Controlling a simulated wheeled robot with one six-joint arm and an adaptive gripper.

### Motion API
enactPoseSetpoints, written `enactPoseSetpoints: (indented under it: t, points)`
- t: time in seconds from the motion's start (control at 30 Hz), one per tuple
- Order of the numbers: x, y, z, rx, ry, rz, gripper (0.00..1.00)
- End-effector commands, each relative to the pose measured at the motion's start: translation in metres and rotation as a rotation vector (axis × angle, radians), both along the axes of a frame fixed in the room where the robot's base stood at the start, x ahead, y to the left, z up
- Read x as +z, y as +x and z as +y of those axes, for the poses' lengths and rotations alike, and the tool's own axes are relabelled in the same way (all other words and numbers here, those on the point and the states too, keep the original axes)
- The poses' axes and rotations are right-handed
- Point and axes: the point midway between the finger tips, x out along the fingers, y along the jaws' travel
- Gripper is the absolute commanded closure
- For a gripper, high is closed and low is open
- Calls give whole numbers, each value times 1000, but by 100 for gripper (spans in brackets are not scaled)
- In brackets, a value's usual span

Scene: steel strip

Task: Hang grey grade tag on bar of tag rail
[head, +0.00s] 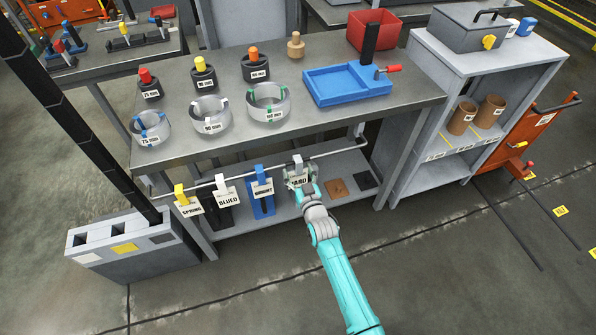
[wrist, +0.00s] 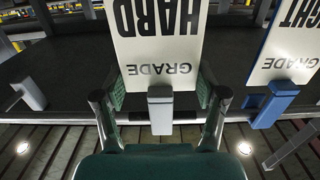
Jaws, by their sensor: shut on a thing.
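The grey grade tag is a white card marked HARD with a grey hook (head: 297,161). My gripper (head: 301,184) is shut on it, at the front of the tag rail. In the wrist view the card (wrist: 158,35) appears upside down between my fingers (wrist: 160,92), its grey hook (wrist: 160,110) nearest the camera. The bar (head: 335,153) of the tag rail runs along the front of the bench. The hook is at the bar's height; whether it sits over the bar or just in front I cannot tell.
Left of my gripper hang the blue BRIGHT tag (head: 262,182), the white BLUED tag (head: 225,191) and the yellow SPRING tag (head: 185,203). The BRIGHT tag is close beside the grey one. Wire coils (head: 268,103) stand on the bench above. The bar to the right is free.

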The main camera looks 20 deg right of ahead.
Motion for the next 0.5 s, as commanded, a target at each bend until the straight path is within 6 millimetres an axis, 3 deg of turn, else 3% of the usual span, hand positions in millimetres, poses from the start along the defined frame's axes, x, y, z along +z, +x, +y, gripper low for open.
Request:
enactPoseSetpoints:
  t: [0.13,0.17,0.27,0.5]
  points:
    - [-3,0,0,0,-1,0,68]
    - [-3,0,0,0,-1,-1,24]
    - [-3,0,0,0,-1,0,0]
    - [-3,0,0,0,-1,0,0]
